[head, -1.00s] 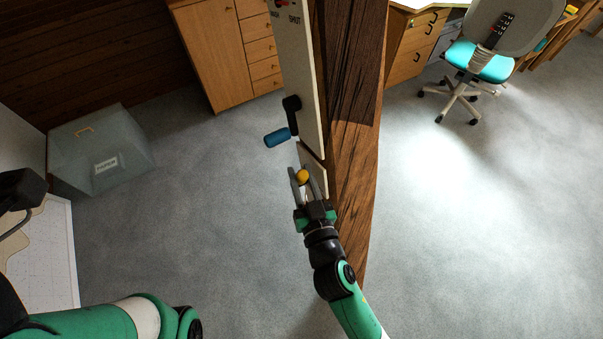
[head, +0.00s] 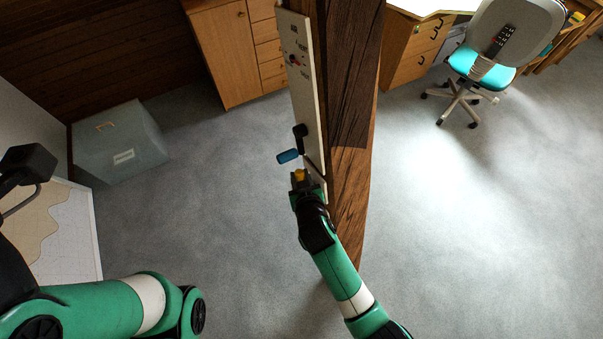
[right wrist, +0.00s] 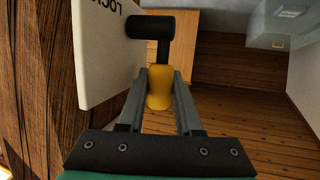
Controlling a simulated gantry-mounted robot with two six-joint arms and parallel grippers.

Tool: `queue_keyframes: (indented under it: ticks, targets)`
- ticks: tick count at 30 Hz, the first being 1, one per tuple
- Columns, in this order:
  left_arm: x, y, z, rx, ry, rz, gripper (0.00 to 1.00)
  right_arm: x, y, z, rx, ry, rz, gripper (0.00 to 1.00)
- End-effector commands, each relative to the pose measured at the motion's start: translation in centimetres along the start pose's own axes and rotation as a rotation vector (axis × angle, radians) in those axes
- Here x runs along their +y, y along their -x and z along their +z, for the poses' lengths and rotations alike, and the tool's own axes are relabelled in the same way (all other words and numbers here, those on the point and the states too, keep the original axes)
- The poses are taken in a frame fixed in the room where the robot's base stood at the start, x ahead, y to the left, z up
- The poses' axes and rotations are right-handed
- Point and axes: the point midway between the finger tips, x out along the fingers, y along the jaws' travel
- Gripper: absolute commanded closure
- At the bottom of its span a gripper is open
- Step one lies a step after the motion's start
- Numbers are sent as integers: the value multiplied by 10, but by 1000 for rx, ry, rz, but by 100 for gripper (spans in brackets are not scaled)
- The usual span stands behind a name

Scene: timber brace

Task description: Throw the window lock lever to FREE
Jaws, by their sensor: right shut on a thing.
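The window lock lever has a yellow knob (head: 299,175) low on the post's side in the head view. In the right wrist view, the yellow knob (right wrist: 160,88) joins a black arm (right wrist: 150,27) at a pale plate (right wrist: 103,48). Part of a label that seems to read LOCK shows upside down on that plate. My right gripper (head: 299,180) is shut on the knob, with one finger on each side of it in the right wrist view (right wrist: 160,95). My left arm shows at the lower left, but its gripper is not seen.
A blue-handled black crank (head: 288,156) sticks out just above my right gripper, on a white panel (head: 302,80). The wooden post (head: 352,110) stands beside it. A grey box (head: 120,145) and an office chair (head: 490,60) are farther off. Open carpet lies on both sides.

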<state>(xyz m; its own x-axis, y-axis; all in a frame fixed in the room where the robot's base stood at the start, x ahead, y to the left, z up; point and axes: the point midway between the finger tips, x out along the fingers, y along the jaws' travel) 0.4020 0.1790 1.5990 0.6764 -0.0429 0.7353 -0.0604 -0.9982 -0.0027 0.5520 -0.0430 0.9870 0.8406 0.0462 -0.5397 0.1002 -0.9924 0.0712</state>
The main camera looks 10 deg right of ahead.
Motion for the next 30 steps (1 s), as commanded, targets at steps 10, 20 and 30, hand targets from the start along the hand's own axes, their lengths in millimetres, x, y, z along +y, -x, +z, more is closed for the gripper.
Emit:
queue_keyframes:
  ticks: [10,20,30]
  targets:
    - [0,-3,-2,0,0,0,50,0,-2,-1,-28,7,2,100]
    - [0,-2,-2,0,0,0,50,0,-2,-1,-28,7,3,54]
    - [0,-5,-5,0,0,0,50,-1,6,-1,-28,8,2,54]
